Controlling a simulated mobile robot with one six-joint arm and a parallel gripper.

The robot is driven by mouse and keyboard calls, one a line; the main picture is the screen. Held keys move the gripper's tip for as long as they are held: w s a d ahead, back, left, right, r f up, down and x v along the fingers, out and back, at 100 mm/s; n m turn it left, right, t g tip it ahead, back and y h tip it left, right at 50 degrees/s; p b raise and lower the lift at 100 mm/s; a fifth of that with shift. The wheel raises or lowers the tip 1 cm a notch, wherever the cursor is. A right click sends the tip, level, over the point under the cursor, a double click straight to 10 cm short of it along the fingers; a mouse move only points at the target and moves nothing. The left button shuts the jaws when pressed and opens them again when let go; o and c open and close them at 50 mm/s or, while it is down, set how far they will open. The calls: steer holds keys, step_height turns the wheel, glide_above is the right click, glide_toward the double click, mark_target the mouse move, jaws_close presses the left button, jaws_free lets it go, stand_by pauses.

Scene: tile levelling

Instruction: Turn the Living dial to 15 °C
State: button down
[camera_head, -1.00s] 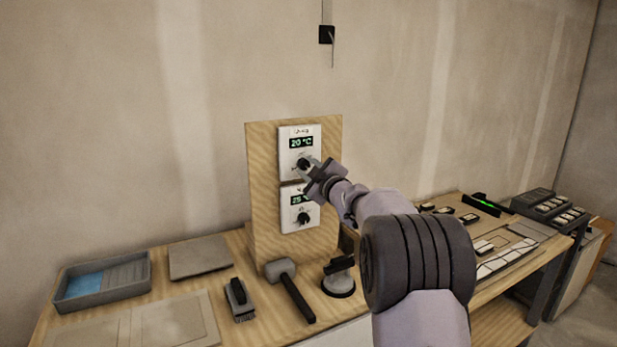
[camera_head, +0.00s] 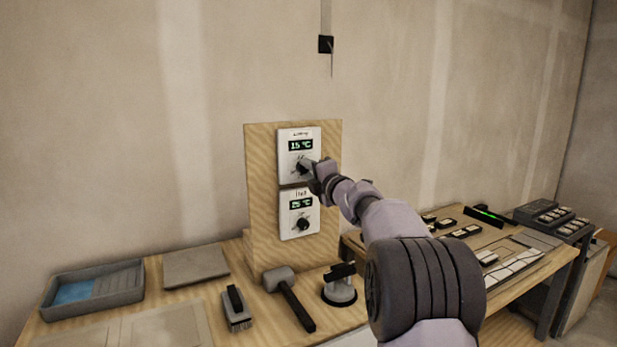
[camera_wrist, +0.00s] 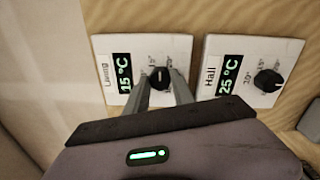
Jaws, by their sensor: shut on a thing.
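The white Living thermostat (camera_head: 290,141) is the upper one on an upright wooden board; its display reads 15 °C. It also shows in the wrist view (camera_wrist: 105,46), where the display reads 15 °C too. Its black dial (camera_wrist: 158,77) sits between my two gripper fingers. My gripper (camera_wrist: 160,84) is shut on this dial, one finger on each side. In the head view my gripper (camera_head: 309,168) reaches the dial from the right and hides part of it.
Just below is the Hall thermostat (camera_head: 287,224), reading 25 °C in the wrist view, with its own black dial (camera_wrist: 267,80). The bench holds a mallet (camera_head: 290,297), a brush (camera_head: 236,309), a suction cup (camera_head: 339,286) and a grey tray (camera_head: 130,279).

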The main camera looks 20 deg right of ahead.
steer(key=n+b, duration=0.1)
steer(key=n, duration=0.4)
steer(key=shift+b, duration=0.35)
steer(key=shift+n, duration=0.5)
steer(key=c, duration=1.1)
jaws_free()
steer(key=s, duration=1.1)
steer(key=s+d, duration=0.1)
steer(key=s, duration=0.5)
steer(key=shift+s+f, duration=0.25)
